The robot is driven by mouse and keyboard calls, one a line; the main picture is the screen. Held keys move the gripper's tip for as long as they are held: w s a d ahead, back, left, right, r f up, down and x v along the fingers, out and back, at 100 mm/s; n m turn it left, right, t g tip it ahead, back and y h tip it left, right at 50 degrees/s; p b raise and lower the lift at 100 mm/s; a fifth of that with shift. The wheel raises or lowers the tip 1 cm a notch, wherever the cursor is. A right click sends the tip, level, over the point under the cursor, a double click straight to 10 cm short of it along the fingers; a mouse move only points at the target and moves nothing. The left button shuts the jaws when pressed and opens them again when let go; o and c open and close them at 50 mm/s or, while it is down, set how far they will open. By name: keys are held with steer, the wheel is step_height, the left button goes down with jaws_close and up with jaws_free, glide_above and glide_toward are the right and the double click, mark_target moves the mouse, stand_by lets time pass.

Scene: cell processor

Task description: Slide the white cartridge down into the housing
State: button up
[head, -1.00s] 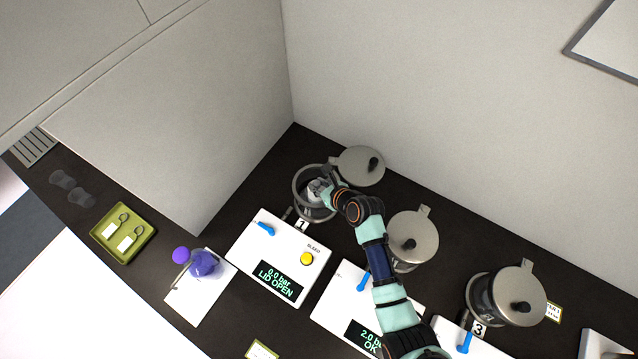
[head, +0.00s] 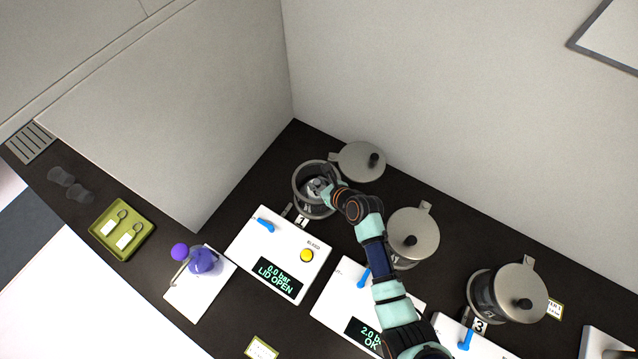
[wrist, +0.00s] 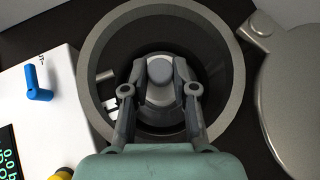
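The housing (head: 299,195) is an open round metal pot, the left one in the row. Its thick rim (wrist: 232,75) rings my gripper in the wrist view. My gripper (wrist: 160,72) reaches into the opening from above, with its fingers on either side of the white cartridge's grey round top. The white cartridge (wrist: 160,96) shows pale below that top, inside the ring of the rim. Its lower end and the housing floor are hidden. In the head view my gripper (head: 320,187) covers most of the cartridge.
The housing's lid (head: 355,160) is swung open behind right. A white panel (head: 250,235) with a blue lever (head: 265,225) and yellow button (head: 307,255) reads "0.0 bar LID OPEN". Two lidded pots (head: 412,235) (head: 520,290) stand right. A green tray (head: 105,250) holds tags at left.

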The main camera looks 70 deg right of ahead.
steer(key=o, duration=0.4)
steer(key=shift+o, duration=0.2)
steer(key=v, duration=1.2)
steer(key=shift+r, duration=0.1)
